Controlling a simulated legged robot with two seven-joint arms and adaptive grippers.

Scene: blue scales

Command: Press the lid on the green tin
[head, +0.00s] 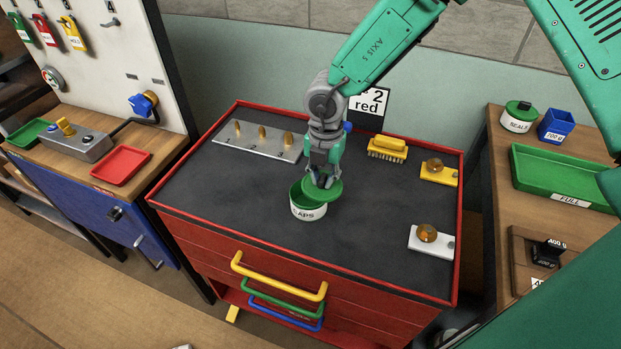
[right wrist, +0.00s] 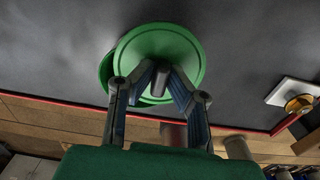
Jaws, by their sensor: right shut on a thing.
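The tin (head: 307,212) has a white labelled side reading "CAPS" and a green rim. It stands on the dark top of the red cabinet. My right gripper (head: 323,181) is shut on the knob of the round green lid (head: 325,191), just over the tin. The lid sits off-centre to the right, leaving part of the tin's green opening uncovered on the left. In the right wrist view the lid (right wrist: 160,45) hides most of the tin (right wrist: 104,72); I cannot tell whether they touch. My left gripper is not in view.
On the cabinet top (head: 240,185) are a grey plate with brass pieces (head: 255,140), a yellow brush (head: 387,148), and yellow (head: 440,172) and white (head: 432,243) blocks with brass knobs. A lidded "SEALS" tin (head: 517,117) stands on the right bench. The top around the tin is clear.

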